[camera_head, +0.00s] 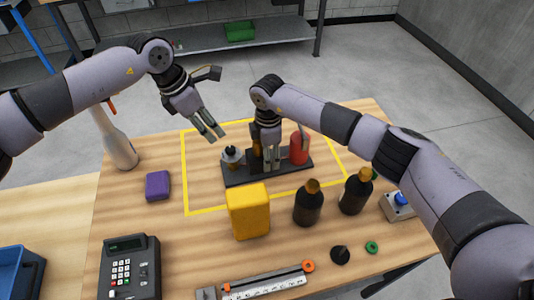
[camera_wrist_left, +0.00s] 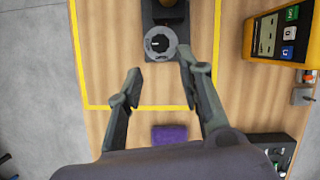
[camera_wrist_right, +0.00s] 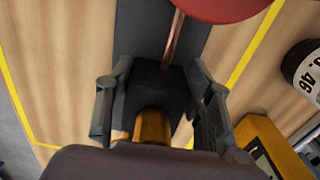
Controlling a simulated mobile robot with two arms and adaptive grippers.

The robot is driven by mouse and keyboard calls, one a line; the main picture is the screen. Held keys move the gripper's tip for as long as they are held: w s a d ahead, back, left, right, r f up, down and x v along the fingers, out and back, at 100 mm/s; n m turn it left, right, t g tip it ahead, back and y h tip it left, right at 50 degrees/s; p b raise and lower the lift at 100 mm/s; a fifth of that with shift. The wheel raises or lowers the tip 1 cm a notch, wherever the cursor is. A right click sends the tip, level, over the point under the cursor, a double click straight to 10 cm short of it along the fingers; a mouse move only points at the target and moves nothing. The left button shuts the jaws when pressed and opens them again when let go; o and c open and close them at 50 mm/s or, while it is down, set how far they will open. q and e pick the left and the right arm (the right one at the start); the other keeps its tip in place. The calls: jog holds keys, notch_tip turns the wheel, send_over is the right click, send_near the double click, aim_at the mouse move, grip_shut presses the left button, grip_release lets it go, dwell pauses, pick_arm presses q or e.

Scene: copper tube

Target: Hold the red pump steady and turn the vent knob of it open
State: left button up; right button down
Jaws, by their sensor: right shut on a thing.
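The red pump's red cylinder (camera_head: 299,148) stands at the right of a black base plate (camera_head: 240,179); its red top (camera_wrist_right: 222,6) shows in the right wrist view. The round grey-and-black vent knob (camera_head: 232,156) is at the base's left end. It also shows in the left wrist view (camera_wrist_left: 160,43), just beyond the left fingertips. My right gripper (camera_head: 270,162) is shut on the pump's dark middle block (camera_wrist_right: 158,85), beside a brass-coloured part (camera_wrist_right: 152,127). My left gripper (camera_head: 215,133) is open and empty, above and left of the knob.
A yellow device (camera_head: 248,212) and two dark bottles (camera_head: 308,205) (camera_head: 355,193) stand in front of the pump. A purple block (camera_head: 158,186) and a white bottle (camera_head: 119,150) are at left. Yellow tape (camera_head: 184,165) outlines the pump's area, with bare wood left of the pump.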

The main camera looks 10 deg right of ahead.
aim_at(229, 149)
pick_arm(q)
jog(key=shift+o, duration=1)
jog(key=shift+w+r+m, duration=0.2)
jog(key=shift+w+m, duration=0.05)
jog(key=shift+m, duration=0.15)
jog(key=d+f+m, duration=0.1)
jog(key=f, duration=0.2)
jog(key=d+f+m+g, duration=0.1)
jog(key=f+m, duration=0.1)
jog(key=f, duration=0.1)
jog(key=d+f+m, duration=0.1)
jog(key=f+m, duration=0.1)
jog(key=f, duration=0.1)
jog(key=shift+w+g+h, duration=0.3)
jog(key=shift+w+g, duration=0.05)
jog(key=shift+g, duration=0.05)
jog(key=shift+c, duration=0.2)
jog(key=shift+a, duration=0.1)
grip_shut()
